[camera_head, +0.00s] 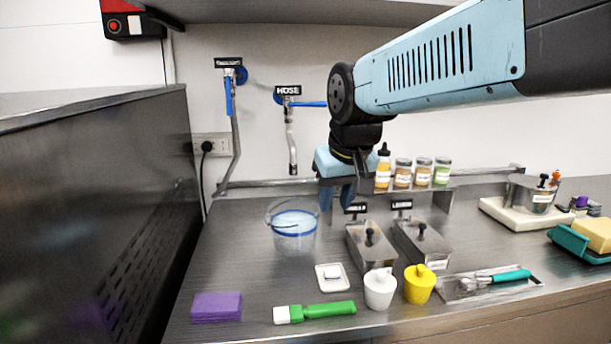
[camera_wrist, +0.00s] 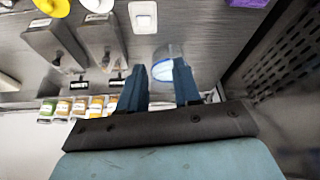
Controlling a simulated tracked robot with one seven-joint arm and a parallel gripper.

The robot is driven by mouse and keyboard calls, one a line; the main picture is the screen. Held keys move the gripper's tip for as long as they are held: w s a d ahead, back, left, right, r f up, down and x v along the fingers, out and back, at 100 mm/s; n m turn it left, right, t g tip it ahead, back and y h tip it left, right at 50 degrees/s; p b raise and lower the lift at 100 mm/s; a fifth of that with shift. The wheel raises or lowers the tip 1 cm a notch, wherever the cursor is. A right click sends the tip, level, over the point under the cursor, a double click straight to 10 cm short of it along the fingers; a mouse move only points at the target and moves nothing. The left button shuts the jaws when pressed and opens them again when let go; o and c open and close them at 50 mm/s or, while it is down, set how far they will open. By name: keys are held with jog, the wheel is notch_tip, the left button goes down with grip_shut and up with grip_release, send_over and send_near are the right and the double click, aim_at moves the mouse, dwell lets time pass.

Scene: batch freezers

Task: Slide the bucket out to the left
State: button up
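The bucket (camera_head: 294,238) is clear, with a blue ring inside and a thin handle. It stands upright on the steel counter, left of centre in the head view. My gripper (camera_head: 336,206) points down just right of the bucket's upper part and looks apart from it. In the wrist view, the bucket (camera_wrist: 163,70) shows partly, beyond the gap between the fingertips, and the fingers hide some of it. The fingers (camera_wrist: 159,70) are spread with nothing between them.
Two lidded steel bins (camera_head: 371,250) stand right of the bucket. A white dish (camera_head: 333,285), green brush (camera_head: 325,310) and purple sponge (camera_head: 217,307) lie in front. A dark steel machine (camera_head: 100,210) bounds the left. Counter between machine and bucket is clear. A bottle rack (camera_head: 448,197) stands behind.

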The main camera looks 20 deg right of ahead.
jog(key=w+d+g, duration=0.2)
jog(key=w+d, duration=0.1)
jog(key=w, duration=1.2)
jog(key=m+g+y, duration=0.1)
jog(key=m+g, duration=0.1)
send_over(316, 217)
jog(key=w+d, duration=0.3)
jog(key=w, duration=0.1)
notch_tip(316, 217, down, 7)
jog(key=shift+s+a+r, duration=0.15)
jog(key=shift+a, duration=0.05)
jog(key=f, duration=0.9)
jog(key=a+f, duration=0.1)
jog(key=f, duration=0.3)
jog(key=shift+f, duration=0.4)
grip_shut()
